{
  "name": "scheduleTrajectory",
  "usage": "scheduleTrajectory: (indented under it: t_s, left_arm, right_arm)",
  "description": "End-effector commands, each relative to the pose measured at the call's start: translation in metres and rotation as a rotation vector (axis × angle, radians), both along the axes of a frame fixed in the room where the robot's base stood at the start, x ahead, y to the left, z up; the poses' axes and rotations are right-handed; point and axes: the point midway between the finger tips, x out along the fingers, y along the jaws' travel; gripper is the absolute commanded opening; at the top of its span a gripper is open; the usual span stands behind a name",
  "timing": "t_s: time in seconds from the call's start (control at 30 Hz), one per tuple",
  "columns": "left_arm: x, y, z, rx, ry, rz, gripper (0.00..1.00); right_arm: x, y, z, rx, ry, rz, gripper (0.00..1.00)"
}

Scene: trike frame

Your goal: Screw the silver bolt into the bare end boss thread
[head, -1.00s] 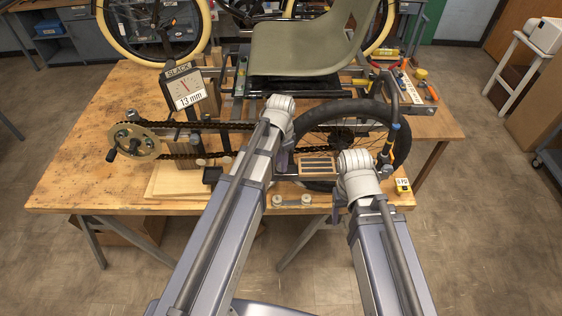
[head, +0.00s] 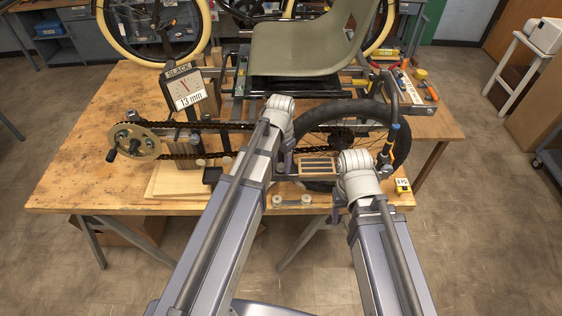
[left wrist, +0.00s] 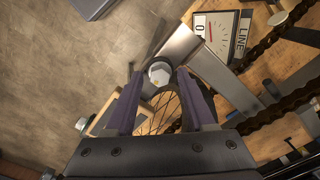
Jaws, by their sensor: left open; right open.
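The silver bolt (left wrist: 159,72) shows its hex head in the left wrist view, beside a flat silver bar (left wrist: 197,62). My left gripper (left wrist: 160,88) is open, with a purple finger on each side just short of the head; I cannot see contact. The boss thread and the bolt's shank are hidden, so I cannot tell how deep the bolt sits. In the head view my left gripper (head: 283,162) is mostly hidden by its own arm. My right gripper (head: 339,203) is at the table's front edge, mostly hidden by its wrist, with nothing visible in it.
A wheel (head: 399,150), a chain (head: 236,126) and a chainring (head: 125,141) lie close around. A slack dial (head: 188,89) reads 13 mm. A LINE dial (left wrist: 219,30) is near the bolt.

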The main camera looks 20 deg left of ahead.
Motion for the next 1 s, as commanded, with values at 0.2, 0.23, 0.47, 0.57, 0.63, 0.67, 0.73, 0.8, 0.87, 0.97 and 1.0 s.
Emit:
scheduleTrajectory:
  t_s: [0.2,0.23,0.47,0.57,0.63,0.67,0.73,0.8,0.87,0.97,1.0]
  left_arm:
    - [0.0,0.0,0.0,0.0,0.0,0.303,0.54]
    - [0.0,0.0,0.0,0.0,0.0,0.345,0.54]
    - [0.0,-0.0001,0.0,0.0,0.0,0.656,0.54]
    - [0.0,-0.0001,0.0,0.0,0.0,0.75,0.54]
    - [0.0,0.0,0.0,0.0,0.0,0.787,0.54]
    - [0.0,0.0,0.0,0.0,0.0,0.796,0.54]
    - [0.0,0.0,0.0,0.0,0.0,0.807,0.54]
    - [0.0,0.0,0.0,0.0,0.0,0.807,0.54]
    - [0.0,0.0,0.0,0.0,0.0,0.806,0.54]
    - [0.0,0.0,0.0,0.0,0.0,0.805,0.47]
    - [0.0,0.0,0.0,0.0,0.0,0.805,0.42]
  right_arm:
    - [0.0,0.0,0.0,0.0,0.0,0.0,0.64]
    - [0.0,0.0,0.0,0.0,0.0,0.0,0.64]
    - [0.0,0.0,0.0,0.0,0.0,0.0,0.64]
    - [0.0,0.0,0.0,0.0,0.0,0.0,0.64]
    - [0.0,0.0,0.0,0.0,0.0,0.0,0.64]
    - [0.0,0.0,0.0,0.0,0.0,0.0,0.64]
    - [0.0,0.0,0.0,0.0,0.0,0.0,0.64]
    - [0.0,0.0,0.0,0.0,0.0,0.0,0.64]
    - [0.0,0.0,0.0,0.0,0.0,0.0,0.64]
    - [0.0,0.0,0.0,0.0,0.0,0.0,0.64]
    - [0.0,0.0,0.0,0.0,0.0,0.0,0.64]
